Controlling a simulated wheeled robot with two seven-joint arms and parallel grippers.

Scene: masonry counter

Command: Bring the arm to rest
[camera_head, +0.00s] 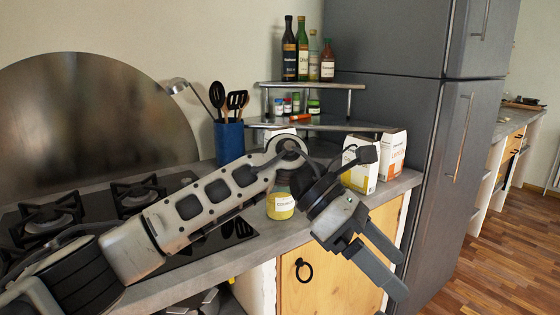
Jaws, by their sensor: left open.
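My left arm comes in from the lower left and reaches across the stove and counter. My left gripper (390,265) is open and empty, with its two fingers pointing down and to the right. It hangs in front of the counter's front edge and the wooden cabinet door (298,292). My right gripper does not show.
A jar with yellow contents (281,205) stands on the counter (262,236) close behind my arm. Two cartons (391,155) stand beside a corner shelf (312,85) with bottles. A blue utensil holder (229,142) is behind my arm. A grey fridge (400,110) stands right.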

